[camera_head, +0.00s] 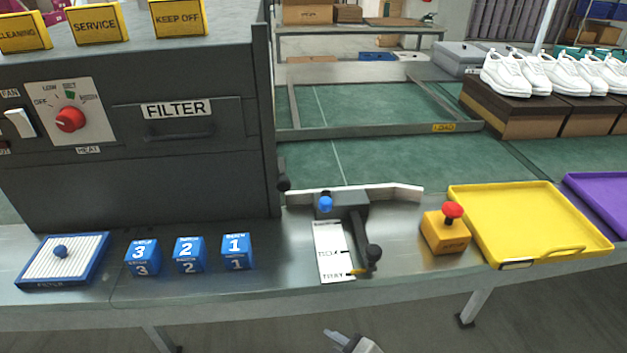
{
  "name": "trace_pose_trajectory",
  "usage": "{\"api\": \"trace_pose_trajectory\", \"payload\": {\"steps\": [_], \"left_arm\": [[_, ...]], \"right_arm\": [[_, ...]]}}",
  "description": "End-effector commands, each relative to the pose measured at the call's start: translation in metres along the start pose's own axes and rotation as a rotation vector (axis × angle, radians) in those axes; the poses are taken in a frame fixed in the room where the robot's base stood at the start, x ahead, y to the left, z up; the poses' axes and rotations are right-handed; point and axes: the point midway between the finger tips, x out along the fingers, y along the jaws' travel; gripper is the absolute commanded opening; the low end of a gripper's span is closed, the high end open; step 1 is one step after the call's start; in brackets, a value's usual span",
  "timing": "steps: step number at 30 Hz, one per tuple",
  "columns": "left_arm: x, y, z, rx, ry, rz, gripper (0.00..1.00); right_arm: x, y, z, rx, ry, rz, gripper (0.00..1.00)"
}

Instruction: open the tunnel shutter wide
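The tunnel is the large dark grey machine (140,190) at the left. A tall dark panel (265,120) stands upright at its right end, seen nearly edge-on; it may be the shutter. A black knob (284,183) sticks out low beside this panel. The tunnel opening faces away, so I cannot tell how far the shutter is open. One gripper (338,338), apparently my right, shows only in part at the bottom edge, in front of the table and well below the knob. Its finger state is unclear. My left gripper is not in view.
A metal table edge (200,300) runs across the front. On it are a filter tray (62,262), blue numbered blocks (188,254), a lever fixture (345,208), a red-button box (446,232) and a yellow tray (530,215). White shoes (508,75) stand on brown boxes behind.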

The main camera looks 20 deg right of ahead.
Motion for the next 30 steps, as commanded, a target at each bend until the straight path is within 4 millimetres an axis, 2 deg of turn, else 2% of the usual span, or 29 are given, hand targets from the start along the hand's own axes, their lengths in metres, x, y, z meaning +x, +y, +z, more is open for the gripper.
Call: {"api": "trace_pose_trajectory", "payload": {"steps": [1, 6, 9, 12, 15, 18, 23, 30], "left_arm": [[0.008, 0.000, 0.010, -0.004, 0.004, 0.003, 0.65], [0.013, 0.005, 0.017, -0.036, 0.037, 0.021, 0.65], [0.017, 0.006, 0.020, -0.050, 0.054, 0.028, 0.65], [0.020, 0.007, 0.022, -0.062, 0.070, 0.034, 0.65], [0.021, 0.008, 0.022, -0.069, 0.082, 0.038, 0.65], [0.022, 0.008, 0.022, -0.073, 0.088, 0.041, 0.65], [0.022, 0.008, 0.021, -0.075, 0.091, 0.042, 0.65], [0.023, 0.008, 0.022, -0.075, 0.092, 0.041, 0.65]], "right_arm": [[0.017, 0.006, -0.009, -0.205, 0.022, 0.030, 0.51], [0.051, 0.041, -0.057, -1.081, -0.002, 0.232, 0.51], [0.058, 0.065, -0.088, -1.556, -0.101, 0.390, 0.51], [0.056, 0.087, -0.117, -1.930, -0.250, 0.538, 0.51], [0.050, 0.102, -0.140, -2.183, -0.406, 0.646, 0.51], [0.043, 0.111, -0.154, -2.324, -0.523, 0.708, 0.51], [0.046, 0.120, -0.165, -2.396, -0.591, 0.737, 0.51], [0.078, 0.144, -0.180, -2.392, -0.591, 0.734, 0.51]]}}
